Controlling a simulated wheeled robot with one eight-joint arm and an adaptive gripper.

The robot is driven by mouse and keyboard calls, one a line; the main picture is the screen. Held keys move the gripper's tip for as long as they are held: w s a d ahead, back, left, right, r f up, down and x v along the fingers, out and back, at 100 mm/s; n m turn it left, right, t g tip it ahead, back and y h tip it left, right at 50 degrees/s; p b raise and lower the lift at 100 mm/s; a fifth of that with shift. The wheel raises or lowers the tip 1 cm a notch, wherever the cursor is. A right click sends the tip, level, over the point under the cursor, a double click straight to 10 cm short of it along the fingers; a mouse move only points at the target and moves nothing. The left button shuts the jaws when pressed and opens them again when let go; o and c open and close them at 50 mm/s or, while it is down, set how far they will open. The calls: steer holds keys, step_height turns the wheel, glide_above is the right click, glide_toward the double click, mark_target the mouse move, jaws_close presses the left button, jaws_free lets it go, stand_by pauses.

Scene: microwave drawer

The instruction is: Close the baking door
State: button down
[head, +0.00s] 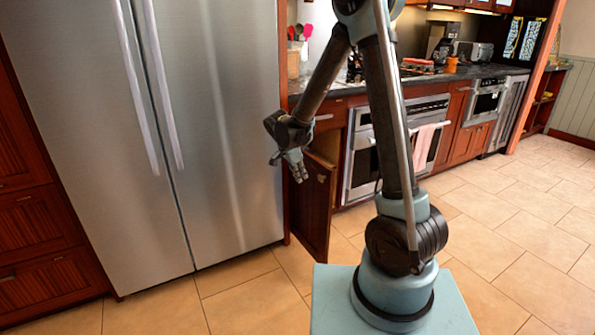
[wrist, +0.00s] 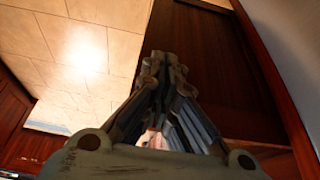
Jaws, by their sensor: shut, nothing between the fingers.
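A dark red-brown wooden cabinet door (head: 312,208) stands open beside the fridge, swung out from under the counter. It looks like the baking door, though no label shows. A lighter inner surface shows near its top edge. My gripper (head: 297,173) is shut and empty, pointing down near the upper part of this door. In the wrist view my gripper (wrist: 165,68) has its fingers together, and a dark wooden panel (wrist: 210,75) lies just beyond and to the right. I cannot tell whether the fingertips touch the door.
A large steel fridge (head: 215,120) stands left of the door. A steel oven (head: 362,160) with a pink towel (head: 423,147) is to the right, its front shut. The counter (head: 470,75) runs above. Tiled floor (head: 510,215) is clear at the right.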

steer(key=w+d+f, duration=0.3)
steer(key=d, duration=0.1)
steer(key=shift+d+f, duration=0.25)
steer(key=shift+f, duration=0.1)
